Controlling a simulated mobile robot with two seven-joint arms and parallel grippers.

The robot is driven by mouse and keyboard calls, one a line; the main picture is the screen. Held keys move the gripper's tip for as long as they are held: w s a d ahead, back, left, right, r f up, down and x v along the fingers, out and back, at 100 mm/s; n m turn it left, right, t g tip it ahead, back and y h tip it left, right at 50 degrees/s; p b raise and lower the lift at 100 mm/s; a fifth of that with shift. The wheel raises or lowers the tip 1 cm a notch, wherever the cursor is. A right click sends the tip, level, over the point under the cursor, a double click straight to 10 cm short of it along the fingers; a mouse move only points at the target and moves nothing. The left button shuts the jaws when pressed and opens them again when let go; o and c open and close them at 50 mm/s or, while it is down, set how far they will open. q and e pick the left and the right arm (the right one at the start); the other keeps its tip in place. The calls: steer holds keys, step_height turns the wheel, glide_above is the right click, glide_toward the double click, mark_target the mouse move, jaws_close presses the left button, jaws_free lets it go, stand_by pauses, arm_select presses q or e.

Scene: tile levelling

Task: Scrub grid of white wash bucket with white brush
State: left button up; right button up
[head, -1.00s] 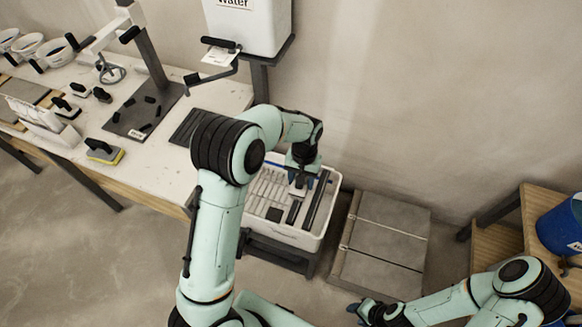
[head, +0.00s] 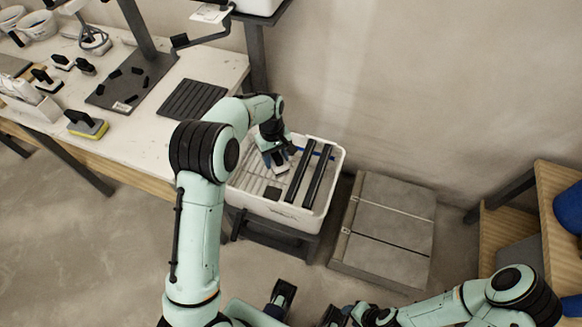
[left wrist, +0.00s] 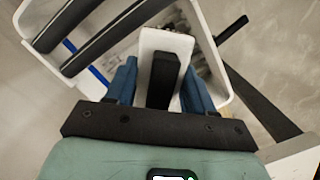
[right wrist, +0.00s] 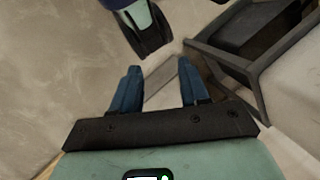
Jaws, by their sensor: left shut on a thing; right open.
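The white wash bucket (head: 283,212) stands on a dark stand right of the long table. Its pale slotted grid (head: 250,178) fills the left part of its top, beside two black rollers (head: 312,178). My left gripper (head: 275,156) is shut on the white brush (head: 281,168) over the back of the grid. In the left wrist view the brush shows a white body (left wrist: 152,40) and a black handle (left wrist: 163,78) between my blue fingers. I cannot tell whether it touches the grid. My right gripper (right wrist: 158,70) is open and empty, low at the bottom of the head view.
A stack of grey tiles (head: 385,235) lies on the floor right of the bucket. The long table (head: 130,135) at left holds a dark ribbed mat (head: 192,99) and a yellow-edged sponge float (head: 87,124). A wooden shelf (head: 550,180) stands at far right.

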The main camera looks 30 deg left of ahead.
arm_select(q)
steer(key=w+a+f+n+t+b, duration=0.1)
steer(key=w+a+f+n+b, duration=0.3)
steer(key=a+f+n+b, duration=0.6)
arm_select(e)
step_height(320, 180, down, 11)
steer(key=w, duration=0.1)
steer(key=w+d+f+t+h+b, duration=0.2)
steer(key=w+d+f+t+b, duration=0.1)
steer(key=w+d+f+b, duration=0.4)
arm_select(q)
steer(key=shift+m, duration=0.7)
steer(key=f, duration=1)
steer(key=shift+s, duration=0.2)
steer(key=shift+f, duration=0.2)
arm_select(e)
steer(key=s+a+f+m+g, duration=0.1)
steer(key=s+f+g, duration=0.1)
steer(key=s+f, duration=0.1)
steer(key=shift+s+a+f+y, duration=0.2)
steer(key=shift+s+y, duration=0.1)
steer(key=shift+s, duration=0.6)
steer(key=shift+r, duration=0.15)
arm_select(q)
steer(key=shift+f, duration=0.7)
arm_select(e)
steer(key=shift+f, duration=0.25)
